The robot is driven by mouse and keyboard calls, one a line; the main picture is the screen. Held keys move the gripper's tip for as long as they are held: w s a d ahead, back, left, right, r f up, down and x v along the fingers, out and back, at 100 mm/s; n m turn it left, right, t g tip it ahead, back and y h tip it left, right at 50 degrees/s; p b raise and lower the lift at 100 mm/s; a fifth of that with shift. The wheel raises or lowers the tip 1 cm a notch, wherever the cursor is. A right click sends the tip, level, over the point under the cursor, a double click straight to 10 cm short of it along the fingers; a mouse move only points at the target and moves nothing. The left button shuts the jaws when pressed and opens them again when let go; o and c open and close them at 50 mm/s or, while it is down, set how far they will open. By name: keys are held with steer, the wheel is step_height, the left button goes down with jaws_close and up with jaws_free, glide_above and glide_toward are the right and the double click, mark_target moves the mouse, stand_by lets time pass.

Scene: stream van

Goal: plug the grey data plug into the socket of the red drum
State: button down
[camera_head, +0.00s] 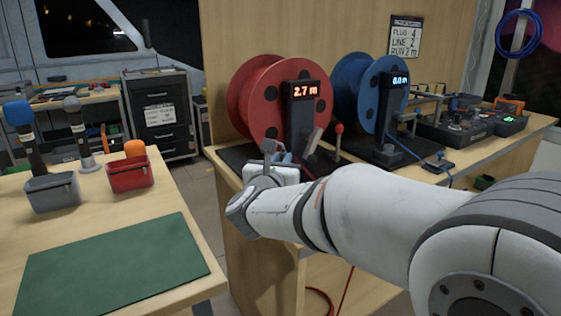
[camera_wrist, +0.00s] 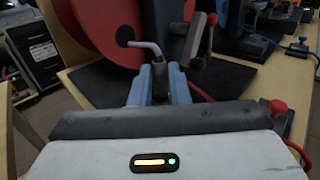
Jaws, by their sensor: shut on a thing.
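The red drum (camera_head: 262,98) stands on the bench, its post display (camera_head: 305,91) reading 2.7 m. It fills the upper left of the wrist view (camera_wrist: 95,25). My gripper (camera_head: 280,157) is in front of its lower edge. In the wrist view its blue fingers (camera_wrist: 159,85) are shut on a small dark body with a bent grey tail (camera_wrist: 148,46), which looks like the grey data plug. The tail rises and bends left, in front of the drum's face. The plug's front end is hidden between the fingers. I cannot make out the drum's socket.
A grey lever (camera_wrist: 193,40) stands just right of the fingers. A red-knobbed lever (camera_head: 339,130) is by the post. The blue drum (camera_head: 358,88) and a control panel (camera_head: 470,122) stand further right. A red cable (camera_wrist: 300,150) runs at the right of the wrist view. The green mat (camera_head: 110,268) is clear.

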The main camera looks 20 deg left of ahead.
steer(key=shift+f+b, duration=1.2)
steer(key=shift+b, duration=0.25)
steer(key=c, duration=1.3)
jaws_free()
steer(key=s+p, duration=0.1)
steer(key=s, duration=0.7)
steer(key=w+d+r+n+g+y+p, duration=0.1)
steer(key=d+r+n+g+y+p, duration=0.15)
steer(key=d+r+n+p, duration=0.45)
steer(key=d+r+n+g+y+p, duration=0.1)
steer(key=d+r+n+g+p, duration=0.3)
steer(key=d+n+p, duration=0.55)
steer(key=s+d+r+n+g+h+p, duration=0.2)
steer(key=s+d+n+g+h+p, duration=0.3)
steer(key=s+d+n+g+p, duration=0.4)
steer(key=s+d+n+p, duration=0.5)
steer(key=s+d+n, duration=0.4)
steer(key=d, duration=0.1)
steer(key=shift+s, duration=0.2)
